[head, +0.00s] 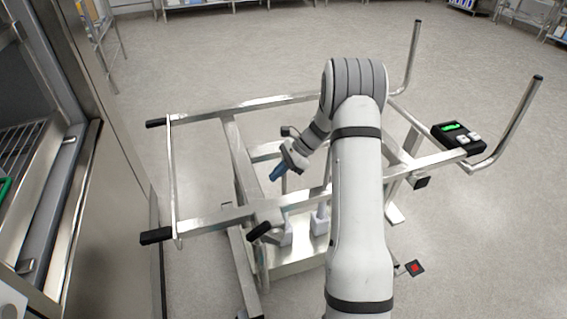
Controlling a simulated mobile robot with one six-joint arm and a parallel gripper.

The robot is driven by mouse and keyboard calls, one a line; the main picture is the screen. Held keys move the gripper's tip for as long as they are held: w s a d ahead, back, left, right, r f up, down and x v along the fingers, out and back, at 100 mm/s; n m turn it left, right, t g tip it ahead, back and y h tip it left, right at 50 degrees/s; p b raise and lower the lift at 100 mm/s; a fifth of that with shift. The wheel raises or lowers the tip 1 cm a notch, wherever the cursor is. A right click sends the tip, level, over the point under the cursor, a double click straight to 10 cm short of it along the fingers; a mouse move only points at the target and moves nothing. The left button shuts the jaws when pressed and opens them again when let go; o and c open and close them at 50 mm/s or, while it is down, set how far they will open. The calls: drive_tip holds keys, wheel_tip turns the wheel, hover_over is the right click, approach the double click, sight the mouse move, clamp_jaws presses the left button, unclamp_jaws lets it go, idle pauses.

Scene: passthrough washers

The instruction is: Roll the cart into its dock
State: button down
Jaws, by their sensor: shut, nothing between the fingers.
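The cart (265,104) is a steel frame in the middle of the head view. Its two top rails end in black tips on the left, and two upright handle bars (512,117) rise on the right. A black box with a green display (458,137) sits by the near handle. No separate dock fitting is clear. My gripper (277,173), with blue fingertips, is shut and empty between the rails; contact with the cart is unclear.
A red pedal (415,268) shows low beside my arm. Wire racks (103,35) and shelves stand along the back wall. The grey floor (480,240) is clear behind and right of the cart. My arm hides part of the cart's middle.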

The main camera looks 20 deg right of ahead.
drive_tip(key=shift+s+a+r, duration=0.1)
drive_tip(key=shift+a, duration=1.8)
